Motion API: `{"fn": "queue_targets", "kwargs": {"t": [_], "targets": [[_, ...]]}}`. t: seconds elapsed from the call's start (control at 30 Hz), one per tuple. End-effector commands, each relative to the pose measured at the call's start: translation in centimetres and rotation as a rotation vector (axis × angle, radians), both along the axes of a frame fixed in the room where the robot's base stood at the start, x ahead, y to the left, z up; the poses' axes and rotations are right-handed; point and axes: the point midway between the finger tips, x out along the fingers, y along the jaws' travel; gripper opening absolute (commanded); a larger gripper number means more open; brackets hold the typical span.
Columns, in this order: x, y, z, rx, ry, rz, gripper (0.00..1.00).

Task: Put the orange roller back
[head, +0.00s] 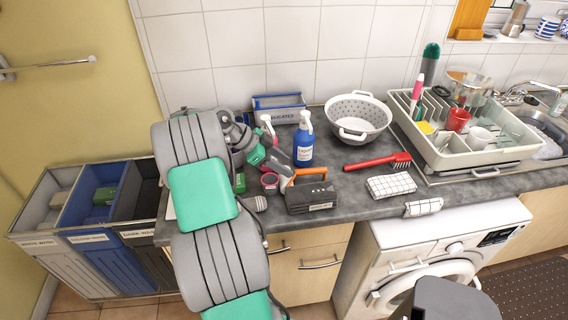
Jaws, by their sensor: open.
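An orange bent piece (308,171), which looks like the orange roller, shows at the top of a dark grey box (312,195) with a white label, on the counter near its front edge. I cannot tell whether it rests in the box, on it or behind it. My gripper (284,170) is open, just left of the orange piece and low over the counter. My arm comes in from the lower left and hides part of the counter. The fingertips are small and partly hidden, and I see nothing held between them.
A white colander (357,118), red brush (380,162) and checked cloth (391,186) lie to the right. A blue-grey crate (279,104) stands at the wall.

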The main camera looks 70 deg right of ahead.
Motion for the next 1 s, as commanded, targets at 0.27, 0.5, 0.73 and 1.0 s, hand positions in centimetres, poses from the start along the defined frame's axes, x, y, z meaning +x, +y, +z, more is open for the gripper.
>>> {"fn": "queue_targets", "kwargs": {"t": [0.27,0.5,0.73,1.0], "targets": [[-2.5,-1.2,-2.4,0.006,0.003,-0.002,0.45],[-4.5,-2.3,-4.9,0.004,0.002,-0.001,0.45],[-4.8,-2.6,-5.4,0.000,-0.001,0.001,0.45],[-4.8,-2.6,-5.4,0.002,0.000,0.001,0.34]]}}
